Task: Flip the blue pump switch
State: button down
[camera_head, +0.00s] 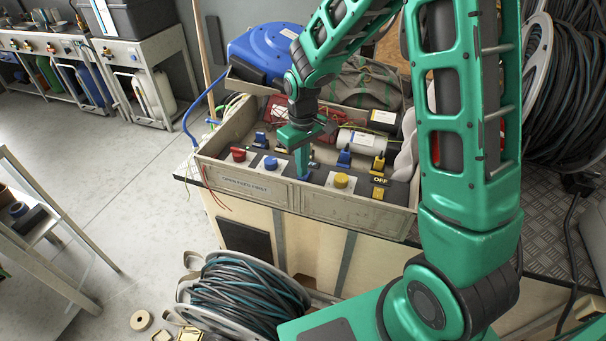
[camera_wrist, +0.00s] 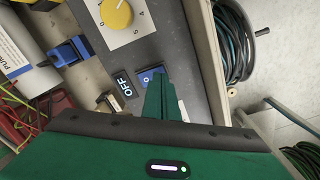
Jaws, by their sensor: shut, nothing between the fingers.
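The blue pump switch (camera_wrist: 149,75) is a small blue rocker on the grey panel, marked with a white circle, in the wrist view. My gripper (camera_wrist: 158,80) is shut and empty. Its green fingertips overlap the right part of the blue switch; I cannot tell whether they touch it. In the head view my gripper (camera_head: 302,175) points down at the panel between the blue knob (camera_head: 270,163) and the yellow knob (camera_head: 341,181), hiding most or all of the blue switch.
A blue lever (camera_head: 344,158) and a yellow lever (camera_head: 378,163) stand up behind the front row. A yellow switch (camera_head: 377,194) and red knob (camera_head: 238,154) share the panel. The box's front wall (camera_head: 350,207) rises before it. A blue hose reel (camera_head: 262,52) stands behind.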

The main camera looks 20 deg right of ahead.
jog(key=shift+f, duration=0.7)
dwell(0.6)
jog(key=shift+r, duration=0.15)
notch_tip(320, 180, up, 7)
dwell(0.8)
dwell(0.3)
jog(key=s+d+r+m, duration=0.4)
jog(key=s+d+r, duration=0.1)
jog(key=s+d, duration=0.45)
jog(key=s+d+r+m, duration=0.45)
jog(key=s+d, duration=0.35)
jog(key=s, duration=0.3)
jog(key=s+d+m, duration=0.1)
jog(key=s+m, duration=0.1)
jog(key=s, duration=0.7)
jog(key=shift+s+r, duration=0.2)
jog(key=shift+s, duration=0.15)
